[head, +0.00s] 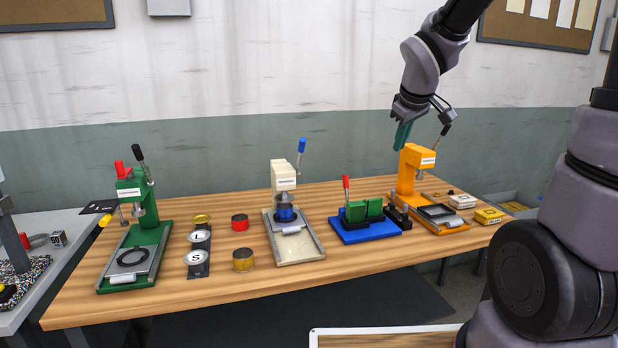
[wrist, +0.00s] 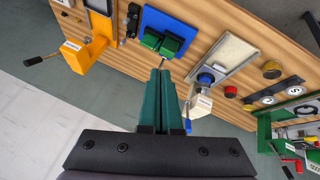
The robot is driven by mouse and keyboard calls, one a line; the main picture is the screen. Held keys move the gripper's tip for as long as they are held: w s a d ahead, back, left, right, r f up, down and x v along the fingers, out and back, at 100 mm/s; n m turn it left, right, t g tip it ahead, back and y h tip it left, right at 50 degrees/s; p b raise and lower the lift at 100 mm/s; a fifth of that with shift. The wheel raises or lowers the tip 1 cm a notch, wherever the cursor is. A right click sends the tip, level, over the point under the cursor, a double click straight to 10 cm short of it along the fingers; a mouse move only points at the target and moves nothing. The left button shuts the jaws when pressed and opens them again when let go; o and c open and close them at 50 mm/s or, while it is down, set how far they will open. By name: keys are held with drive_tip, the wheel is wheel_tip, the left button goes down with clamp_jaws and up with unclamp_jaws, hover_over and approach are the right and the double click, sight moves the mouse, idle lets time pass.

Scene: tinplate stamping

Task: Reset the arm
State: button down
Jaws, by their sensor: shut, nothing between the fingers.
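My gripper (head: 402,136) is raised above the back right of the wooden bench (head: 200,293), in front of the wall and close to the top of the orange press (head: 409,172). Its green fingers are together and hold nothing. In the wrist view the shut fingers (wrist: 160,78) point over the bench, with the blue plate (wrist: 163,35) and its green block beyond their tips. The orange press (wrist: 77,52) is at the upper left there. I cannot tell the exact gap between the fingers and the orange press.
A green press (head: 131,203) stands at the left, a cream press (head: 284,178) in the middle, and a blue base (head: 365,232) with a green block right of it. Several tins, including a red tin (head: 240,222), stand between the presses. Small boxes (head: 489,215) lie at the right end.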

drive_tip(key=s+d+r+m+y, duration=0.1)
drive_tip(key=s+r+m, duration=0.3)
drive_tip(key=s, duration=0.5)
drive_tip(key=s+d+r+m+y, duration=0.1)
drive_tip(key=s+r+m, duration=0.4)
drive_tip(key=s, duration=0.4)
drive_tip(key=shift+s+d+m+t, duration=0.2)
drive_tip(key=shift+d+m+t, duration=0.15)
drive_tip(key=shift+m, duration=0.45)
